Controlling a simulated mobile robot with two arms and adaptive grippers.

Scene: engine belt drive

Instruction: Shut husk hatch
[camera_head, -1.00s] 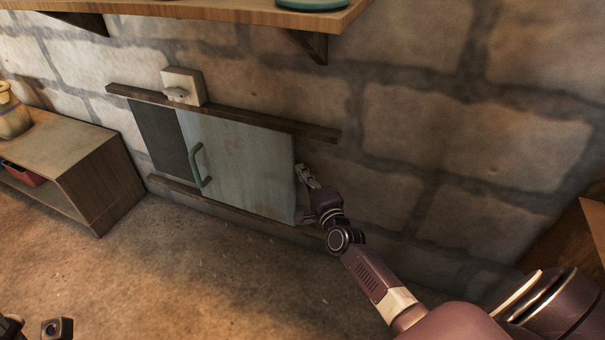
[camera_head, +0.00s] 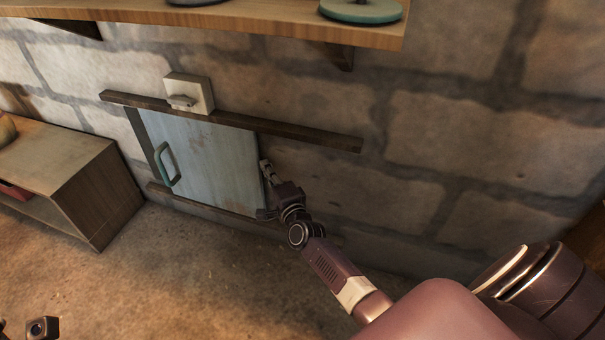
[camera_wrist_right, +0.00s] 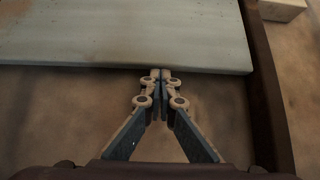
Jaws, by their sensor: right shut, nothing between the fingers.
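The husk hatch (camera_head: 213,158) is a pale blue-grey sliding panel with a green handle (camera_head: 165,165) near its left edge. It sits between an upper wooden rail (camera_head: 290,131) and a lower rail (camera_head: 185,197). A narrow dark strip of the opening (camera_head: 143,135) shows at its left. My right gripper (camera_head: 265,170) is at the panel's right edge, shut and empty. In the right wrist view, its closed fingertips (camera_wrist_right: 161,74) meet the panel's edge (camera_wrist_right: 120,67). My left gripper (camera_head: 40,328) shows only partly at the lower left corner; its jaw state is unclear.
A wooden shelf (camera_head: 240,22) with a green disc (camera_head: 360,10) hangs above. A low wooden cabinet (camera_head: 100,200) stands at left. The floor in front is clear.

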